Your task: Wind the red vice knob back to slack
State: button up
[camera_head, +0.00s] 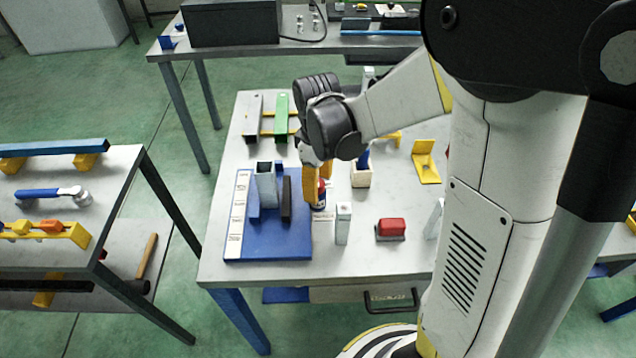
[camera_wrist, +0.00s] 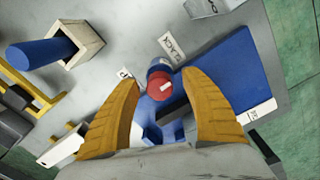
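The red vice knob (camera_wrist: 160,86) is round, with a pale mark on its face, and sits on a blue part. A small piece of it shows in the head view (camera_head: 321,187), mostly hidden by my fingers. My gripper (camera_wrist: 160,78) has two yellow fingers, open on either side of the knob, with visible gaps. The blue vice plate (camera_head: 266,245) carries a grey upright block (camera_head: 266,186) and a black jaw (camera_head: 286,200). A white label reading SLACK (camera_wrist: 172,47) lies beyond the knob. A second label (camera_wrist: 125,73) is partly hidden by the left finger.
A white upright box (camera_head: 343,223) and a red-topped block (camera_head: 391,228) stand right of the vice on the grey table. A wooden holder (camera_head: 361,178) with a blue item and a yellow bracket (camera_head: 427,162) stand farther back. Another bench (camera_head: 110,190) is at left.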

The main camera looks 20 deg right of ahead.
notch_tip(320, 180, up, 12)
dwell(0.6)
jog(key=shift+s+a, duration=0.1)
jog(key=shift+s, duration=0.05)
jog(key=s+m+t, duration=0.2)
jog(key=s, duration=0.2)
jog(key=s+r+m+t, duration=0.1)
jog(key=s+m+t, duration=0.1)
jog(key=s+m, duration=0.1)
jog(key=s+r+m+t, duration=0.1)
jog(key=s+m+t, duration=0.1)
jog(key=s+m, duration=0.1)
jog(key=shift+s, duration=0.8)
jog(key=shift+s+f+m+t, duration=0.3)
jog(key=shift+m+t, duration=0.1)
jog(key=shift+m, duration=0.2)
